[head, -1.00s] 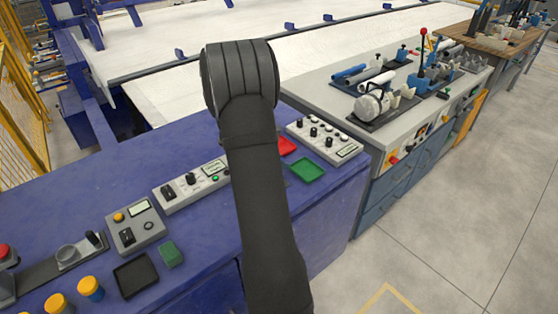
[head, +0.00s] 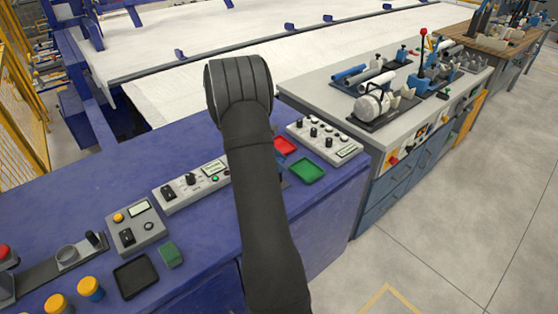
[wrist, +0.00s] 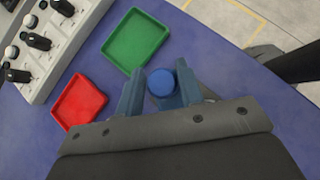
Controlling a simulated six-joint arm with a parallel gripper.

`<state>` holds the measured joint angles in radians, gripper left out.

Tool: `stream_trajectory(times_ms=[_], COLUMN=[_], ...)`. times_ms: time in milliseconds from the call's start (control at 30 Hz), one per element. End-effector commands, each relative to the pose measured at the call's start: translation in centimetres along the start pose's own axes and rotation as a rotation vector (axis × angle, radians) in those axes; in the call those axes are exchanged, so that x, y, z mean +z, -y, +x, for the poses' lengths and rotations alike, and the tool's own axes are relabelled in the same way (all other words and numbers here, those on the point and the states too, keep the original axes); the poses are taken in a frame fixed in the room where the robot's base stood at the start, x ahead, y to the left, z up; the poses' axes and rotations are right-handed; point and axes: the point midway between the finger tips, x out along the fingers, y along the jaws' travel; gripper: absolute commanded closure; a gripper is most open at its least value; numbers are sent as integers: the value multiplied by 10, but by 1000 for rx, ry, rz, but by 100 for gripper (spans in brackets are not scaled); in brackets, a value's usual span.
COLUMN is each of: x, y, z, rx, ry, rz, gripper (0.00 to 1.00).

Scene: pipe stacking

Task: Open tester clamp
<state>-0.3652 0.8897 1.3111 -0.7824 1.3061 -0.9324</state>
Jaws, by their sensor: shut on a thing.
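In the wrist view, my gripper (wrist: 159,88) is shut on a blue round-capped part (wrist: 161,82), which sits between its two blue-grey fingers. Only the part's top end shows; its lower portion is hidden. The gripper is above the purple bench, beside the red and green trays. In the head view my dark arm hides most of the gripper. At the lower left of that view is a grey bar fixture with a round cup and a black knob (head: 92,239); I cannot tell if this is the tester clamp or whether it is open.
A green tray (head: 307,170), a red tray (head: 285,145) and a knobbed panel (head: 325,137) lie right of my arm. A meter box (head: 135,228), a black tray (head: 136,275), a green block (head: 170,254) and yellow-topped blue cylinders (head: 90,287) stand left on the purple bench.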

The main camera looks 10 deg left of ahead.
Motion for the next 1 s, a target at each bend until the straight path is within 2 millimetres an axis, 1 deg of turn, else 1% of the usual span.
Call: stream_trajectory(times_ms=[33,600,1000], x=[-3,-3,-3], y=[3,2,2], z=[2,1,0], rx=[-42,-424,-652], ry=[0,3,2], rz=[25,407,636], gripper=[100,100,100])
